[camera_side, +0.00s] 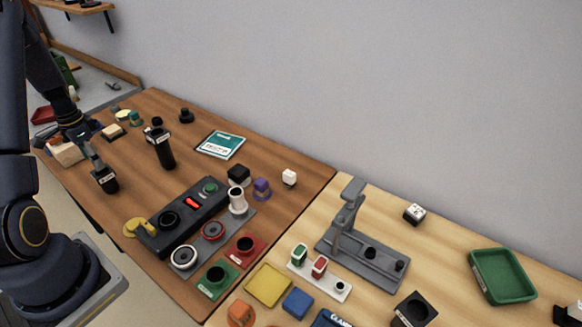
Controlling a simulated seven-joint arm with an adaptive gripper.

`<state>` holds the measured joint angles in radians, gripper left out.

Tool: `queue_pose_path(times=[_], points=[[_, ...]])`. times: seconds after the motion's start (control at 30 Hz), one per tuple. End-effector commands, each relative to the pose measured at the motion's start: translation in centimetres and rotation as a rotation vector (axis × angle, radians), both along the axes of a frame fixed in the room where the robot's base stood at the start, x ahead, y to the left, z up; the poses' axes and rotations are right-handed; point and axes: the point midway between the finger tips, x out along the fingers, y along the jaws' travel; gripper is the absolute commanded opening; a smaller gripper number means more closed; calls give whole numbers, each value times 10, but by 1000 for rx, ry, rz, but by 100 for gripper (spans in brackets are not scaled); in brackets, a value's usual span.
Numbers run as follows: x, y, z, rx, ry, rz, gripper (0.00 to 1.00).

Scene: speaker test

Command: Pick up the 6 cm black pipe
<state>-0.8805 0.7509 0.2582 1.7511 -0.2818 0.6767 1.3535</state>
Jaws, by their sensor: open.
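My gripper (80,137) is at the far left end of the brown table, low beside a pale wooden block. It is small and dark here, and its fingers are hard to make out; it is open. A small black round piece (187,115) sits at the back. I cannot tell from size which is the 6 cm black pipe.
A black box with a red light (191,203) and coloured round fixtures fill the brown table's right part. A teal-and-white card (221,145) lies behind. The lighter table holds a grey stand (355,255) and green tray (502,276). Bare wood surrounds the tall cylinder.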

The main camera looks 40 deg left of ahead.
Motion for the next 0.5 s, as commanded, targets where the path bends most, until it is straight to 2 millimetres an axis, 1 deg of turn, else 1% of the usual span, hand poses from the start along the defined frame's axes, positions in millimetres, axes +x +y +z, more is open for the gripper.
queue_pose_path(times=[0.03, 0.1, 0.33, 0.5], points=[[-1, -1, -10, -3, 2, 0, 80], [-1, 0, -20, -3, 2, 1, 80], [1, 0, -38, -1, 1, -1, 80], [4, -1, -66, -1, 2, -1, 80]])
